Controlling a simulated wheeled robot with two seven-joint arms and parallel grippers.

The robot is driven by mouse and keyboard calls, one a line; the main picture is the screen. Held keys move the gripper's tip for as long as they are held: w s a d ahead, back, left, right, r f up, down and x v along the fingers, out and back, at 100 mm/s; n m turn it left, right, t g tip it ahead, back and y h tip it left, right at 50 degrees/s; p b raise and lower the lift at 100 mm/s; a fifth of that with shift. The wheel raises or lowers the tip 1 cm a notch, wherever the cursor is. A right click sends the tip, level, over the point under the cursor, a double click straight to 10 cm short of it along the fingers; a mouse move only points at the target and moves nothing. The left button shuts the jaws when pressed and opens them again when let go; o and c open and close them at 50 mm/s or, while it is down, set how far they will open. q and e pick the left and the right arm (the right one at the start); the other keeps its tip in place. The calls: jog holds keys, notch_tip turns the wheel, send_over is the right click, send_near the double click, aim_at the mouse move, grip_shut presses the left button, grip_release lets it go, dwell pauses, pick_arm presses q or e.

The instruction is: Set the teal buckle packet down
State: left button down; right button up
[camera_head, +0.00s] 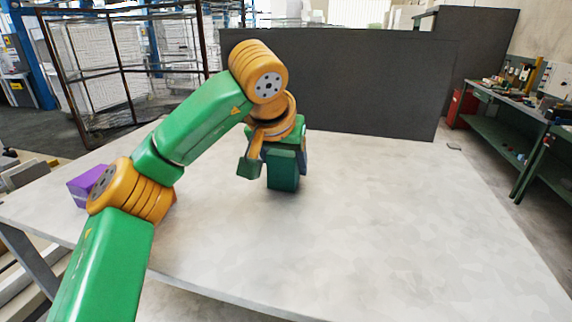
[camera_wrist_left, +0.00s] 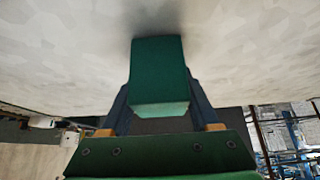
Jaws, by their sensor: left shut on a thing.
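The teal buckle packet (camera_head: 283,172) is a dark teal block below the end of my left arm in the head view. My left gripper (camera_head: 286,150) is shut on it. In the left wrist view the packet (camera_wrist_left: 158,70) sits between the two fingers of the gripper (camera_wrist_left: 158,105), with its far end close to the pale table surface. A dark shadow lies at that end. I cannot tell whether it touches the table. My right gripper is in neither view.
The pale table (camera_head: 400,220) is clear to the right and in front of the packet. A purple box (camera_head: 88,184) stands at the table's left edge, partly behind my arm. A dark panel (camera_head: 360,85) stands along the back edge.

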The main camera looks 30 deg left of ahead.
pick_arm(q)
jog(key=shift+c, duration=0.6)
grip_release()
jog(key=shift+w+f, duration=0.15)
jog(key=shift+w, duration=0.05)
jog(key=shift+s, duration=0.1)
